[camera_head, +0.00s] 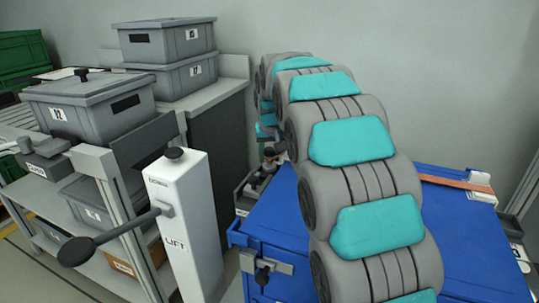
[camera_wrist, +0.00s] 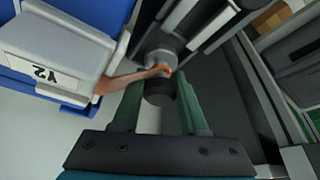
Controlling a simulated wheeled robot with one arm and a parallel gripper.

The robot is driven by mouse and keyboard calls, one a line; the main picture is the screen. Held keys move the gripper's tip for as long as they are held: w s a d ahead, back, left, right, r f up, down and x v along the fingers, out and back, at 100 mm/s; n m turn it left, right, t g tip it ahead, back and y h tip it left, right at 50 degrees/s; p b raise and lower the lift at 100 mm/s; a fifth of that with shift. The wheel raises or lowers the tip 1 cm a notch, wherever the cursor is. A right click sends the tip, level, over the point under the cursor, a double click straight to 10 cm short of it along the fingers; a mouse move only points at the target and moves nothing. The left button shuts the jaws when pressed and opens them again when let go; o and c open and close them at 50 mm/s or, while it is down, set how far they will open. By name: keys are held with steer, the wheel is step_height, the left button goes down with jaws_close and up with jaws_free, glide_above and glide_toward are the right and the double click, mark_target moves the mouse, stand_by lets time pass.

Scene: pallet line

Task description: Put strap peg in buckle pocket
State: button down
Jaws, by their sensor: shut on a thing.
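In the wrist view my gripper (camera_wrist: 157,98) has its two green fingers on either side of a dark round strap peg (camera_wrist: 160,92), and is shut on it. An orange strap (camera_wrist: 125,79) runs from the peg to a white block marked Y2 (camera_wrist: 50,55) on a blue surface at the left. A grey round part (camera_wrist: 155,48) lies just beyond the peg, beside dark rails. I cannot tell whether it touches the peg or whether it is the buckle pocket. In the head view my arm largely hides the gripper and peg.
A blue case (camera_head: 470,235) stands under and beside my arm, with another orange strap (camera_head: 452,182) on its top. A white LIFT post (camera_head: 185,220) with a lever stands left of it. Grey bins (camera_head: 90,105) fill the shelving at the left.

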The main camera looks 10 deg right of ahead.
steer(key=shift+f, duration=0.4)
steer(key=shift+f, duration=0.2)
steer(key=shift+c, duration=2.2)
jaws_free()
steer(key=shift+r, duration=0.6)
steer(key=v, duration=1.2)
steer(key=shift+b, duration=0.45)
